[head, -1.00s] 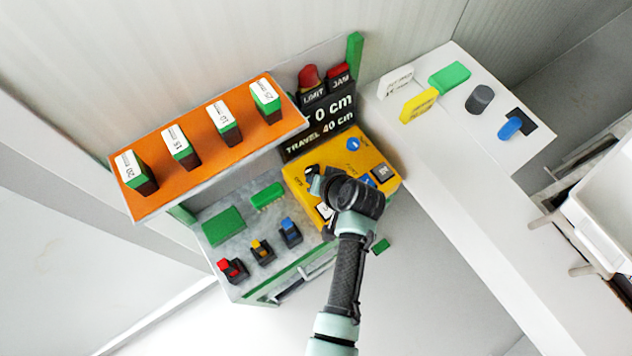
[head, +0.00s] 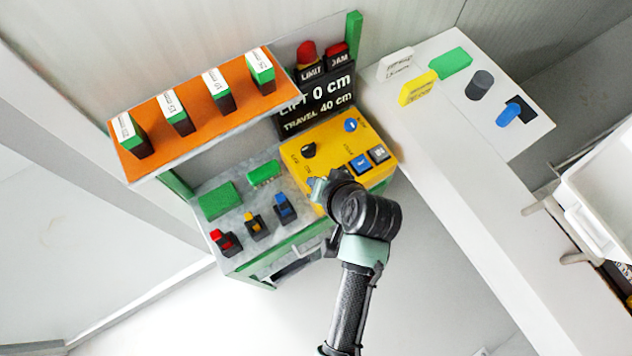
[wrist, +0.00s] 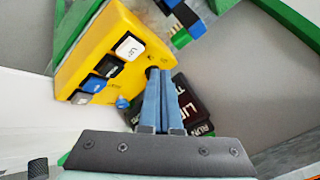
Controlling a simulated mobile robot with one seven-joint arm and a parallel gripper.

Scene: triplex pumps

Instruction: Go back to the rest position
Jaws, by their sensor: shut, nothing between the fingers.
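My gripper (wrist: 160,100) is shut and empty; its blue fingers lie together in the wrist view. In the head view, my arm reaches up from the bottom, and its end is in front of the lower front edge of the yellow control box (head: 335,150). The box also fills the upper left of the wrist view (wrist: 85,45). It carries a black knob (head: 308,150), blue and dark buttons (head: 361,164) and a blue knob (head: 351,125). My arm end hides part of the box's lower front. In the wrist view the fingers overlap the box's edge; contact cannot be told.
A black display (head: 318,100) reads lift 0 cm, travel 40 cm. An orange shelf (head: 190,135) holds several labelled blocks. Red, yellow and blue switches (head: 254,226) stand below it. A white counter (head: 440,120) with small objects lies to the right. The floor at the front is open.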

